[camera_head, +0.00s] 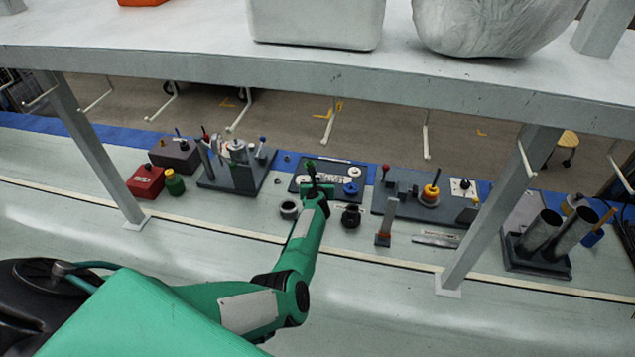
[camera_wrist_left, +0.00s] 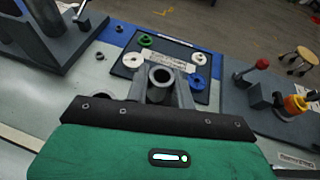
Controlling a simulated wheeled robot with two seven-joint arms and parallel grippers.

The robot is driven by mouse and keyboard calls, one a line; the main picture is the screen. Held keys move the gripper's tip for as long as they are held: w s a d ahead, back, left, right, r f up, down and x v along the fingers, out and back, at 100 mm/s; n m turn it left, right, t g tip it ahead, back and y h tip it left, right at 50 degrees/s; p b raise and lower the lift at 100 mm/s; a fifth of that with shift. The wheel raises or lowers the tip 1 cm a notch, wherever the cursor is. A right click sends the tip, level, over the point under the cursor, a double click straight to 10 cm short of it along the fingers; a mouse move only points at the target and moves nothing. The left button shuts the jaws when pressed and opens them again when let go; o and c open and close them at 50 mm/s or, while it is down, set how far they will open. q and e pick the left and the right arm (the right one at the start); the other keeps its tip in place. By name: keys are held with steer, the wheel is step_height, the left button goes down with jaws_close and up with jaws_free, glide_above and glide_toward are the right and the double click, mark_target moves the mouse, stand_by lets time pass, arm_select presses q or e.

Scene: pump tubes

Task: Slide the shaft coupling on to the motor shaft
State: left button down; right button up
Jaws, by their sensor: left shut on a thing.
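My left gripper (camera_head: 312,182) reaches over the bench in the head view, above the near edge of the dark mat. In the left wrist view, its fingers (camera_wrist_left: 164,80) are shut on a small grey tube with a dark bore facing the camera, seemingly the shaft coupling (camera_wrist_left: 161,74). The head view hardly shows the held piece. A fixture with a light cylinder (camera_head: 238,150), possibly the motor, stands on a dark plate to the left of the gripper. I cannot make out the motor shaft for certain. My right gripper is not in view.
The dark mat (camera_wrist_left: 127,70) carries green and white rings. A grey ring (camera_head: 289,209) and a black part (camera_head: 351,216) stand near the gripper. A fixture plate (camera_head: 400,207) lies to the right. Shelf posts (camera_head: 95,155) and an overhead shelf (camera_head: 200,62) bound the space.

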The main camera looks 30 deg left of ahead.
arm_select(q)
steer(key=shift+f+b, duration=0.65)
steer(key=c, duration=1.1)
jaws_free()
steer(key=shift+d, duration=0.1)
